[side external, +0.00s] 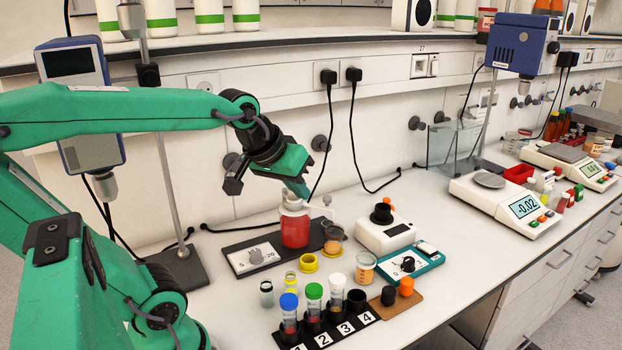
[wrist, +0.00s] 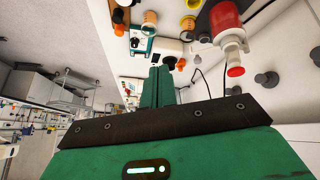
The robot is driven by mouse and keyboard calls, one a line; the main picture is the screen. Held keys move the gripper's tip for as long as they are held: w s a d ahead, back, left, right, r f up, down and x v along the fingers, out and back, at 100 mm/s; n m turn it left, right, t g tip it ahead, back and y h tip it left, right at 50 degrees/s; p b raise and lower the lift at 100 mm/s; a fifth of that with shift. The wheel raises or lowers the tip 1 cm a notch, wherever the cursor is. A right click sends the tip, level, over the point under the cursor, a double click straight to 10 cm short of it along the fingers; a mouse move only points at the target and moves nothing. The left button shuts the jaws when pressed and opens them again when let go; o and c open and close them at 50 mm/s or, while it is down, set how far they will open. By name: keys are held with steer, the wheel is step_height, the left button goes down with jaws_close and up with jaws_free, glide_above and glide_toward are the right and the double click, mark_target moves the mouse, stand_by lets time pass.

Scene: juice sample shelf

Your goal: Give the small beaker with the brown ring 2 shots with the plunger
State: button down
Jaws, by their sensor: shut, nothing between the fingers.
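A dispenser bottle of red liquid (side external: 295,230) stands on a black base. Its white top sits just below my gripper (side external: 298,190), which hides part of it. In the wrist view its red-capped plunger (wrist: 235,71) shows right of my shut, empty gripper (wrist: 160,78). I cannot tell if the fingers touch the plunger.
Another small beaker with an orange band (side external: 365,262) and a yellow ring (side external: 308,263) stand in front. A numbered rack (side external: 332,333) holds capped tubes. A white device with a black top (side external: 386,235) is to the right. The wall is close behind.

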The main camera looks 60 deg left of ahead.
steer(key=w+a+r+n+y, duration=0.1)
steer(key=w+a+n, duration=0.2)
steer(key=a, duration=0.4)
steer(key=w+a+r+n+y, duration=0.1)
steer(key=w+a+r+n, duration=0.1)
steer(key=a+n, duration=0.3)
steer(key=w+a+r+n+t+y, duration=0.1)
steer(key=w+a+n, duration=0.3)
steer(key=a, duration=0.5)
steer(key=shift+w+r+y, duration=0.25)
steer(key=shift+r+y, duration=0.05)
steer(key=shift+y, duration=0.2)
steer(key=shift+f, duration=0.1)
steer(key=shift+f, duration=4.3)
steer(key=shift+s+a+f, duration=0.1)
steer(key=shift+f, duration=0.35)
